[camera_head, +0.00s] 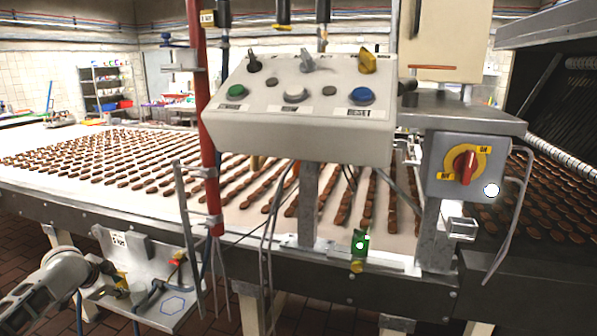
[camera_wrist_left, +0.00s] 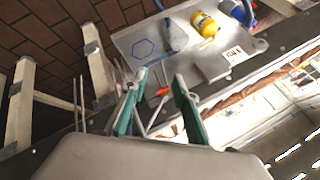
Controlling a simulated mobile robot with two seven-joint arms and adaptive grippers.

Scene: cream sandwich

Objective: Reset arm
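My left arm (camera_head: 52,277) comes in at the lower left of the head view, in front of the conveyor's near side. I cannot make out its fingertips there. In the left wrist view my left gripper (camera_wrist_left: 161,78) has its two teal fingers spread apart, with nothing held between them. Beyond the fingertips is a metal plate with a blue hexagon (camera_wrist_left: 143,48), which also shows in the head view (camera_head: 172,303). A yellow object (camera_wrist_left: 205,24) lies on the plate. My right gripper is in neither view.
A conveyor (camera_head: 62,178) carries rows of brown pieces. A control box (camera_head: 300,128) with buttons and knobs stands above its near edge. A grey switch box (camera_head: 440,180) with a red rotary knob (camera_head: 465,166) is at the right. A red post (camera_head: 207,160) stands left of the control box.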

